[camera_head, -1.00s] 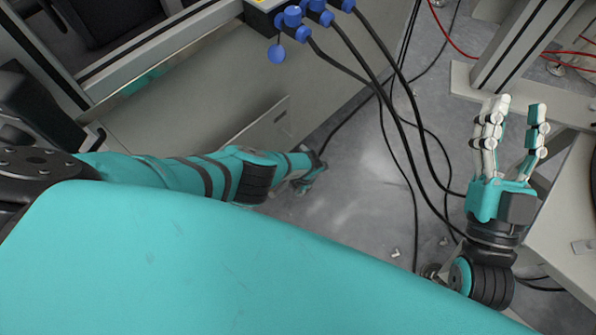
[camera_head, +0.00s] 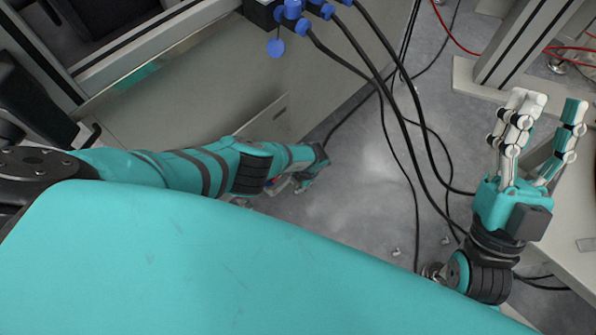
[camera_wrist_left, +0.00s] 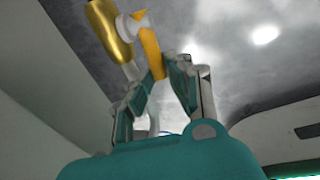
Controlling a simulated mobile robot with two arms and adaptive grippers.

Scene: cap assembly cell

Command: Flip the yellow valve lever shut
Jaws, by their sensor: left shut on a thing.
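In the left wrist view the yellow valve lever (camera_wrist_left: 151,52) is a flat yellow-orange handle, joined by a pale pivot to a brass valve body (camera_wrist_left: 109,32) at the upper left. The lever's near end lies between the fingertips of my left gripper (camera_wrist_left: 158,79), which is shut on it. In the head view my left gripper (camera_head: 308,178) is small and low beside the grey cabinet, and the lever cannot be made out there. My right gripper (camera_head: 547,104) is open and empty at the right, fingers pointing up in the picture.
A grey cabinet panel (camera_head: 200,112) stands beside my left arm. Blue connectors (camera_head: 292,10) with black cables (camera_head: 404,128) hang from the top and run across the floor. A metal frame post (camera_head: 525,45) and a pale table edge (camera_head: 572,225) lie near my right gripper.

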